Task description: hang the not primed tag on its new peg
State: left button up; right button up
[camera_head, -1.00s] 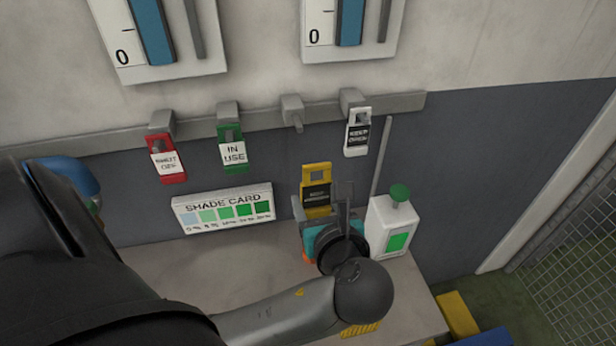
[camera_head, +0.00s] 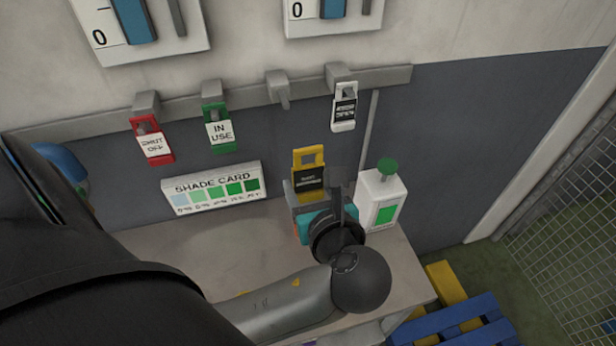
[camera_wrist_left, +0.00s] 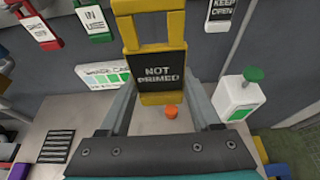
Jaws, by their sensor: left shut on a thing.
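The not primed tag (camera_head: 309,160) is yellow with a black panel. It is upright in my left gripper (camera_head: 312,196), which is shut on its lower part. The left wrist view shows the tag's "NOT PRIMED" lettering (camera_wrist_left: 163,73) facing the camera, between the two grey fingers. An empty peg (camera_head: 279,88) on the wall rail is above and slightly left of the tag, clear of it. My right gripper is in neither view.
On the rail (camera_head: 178,106) hang a red shut off tag (camera_head: 153,147), a green in use tag (camera_head: 219,133) and a white keep open tag (camera_head: 344,112). Below stand a shade card (camera_head: 211,187) and a white bottle (camera_head: 381,203) with a green top, close right of the gripper.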

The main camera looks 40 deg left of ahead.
pick_arm(q)
jog(key=shift+s, duration=0.1)
jog(key=s+d, duration=0.4)
jog(key=d, duration=0.1)
jog(key=shift+s+d+r, duration=0.2)
jog(key=shift+d+r, duration=0.1)
dwell(0.9)
dwell(0.6)
dwell(0.4)
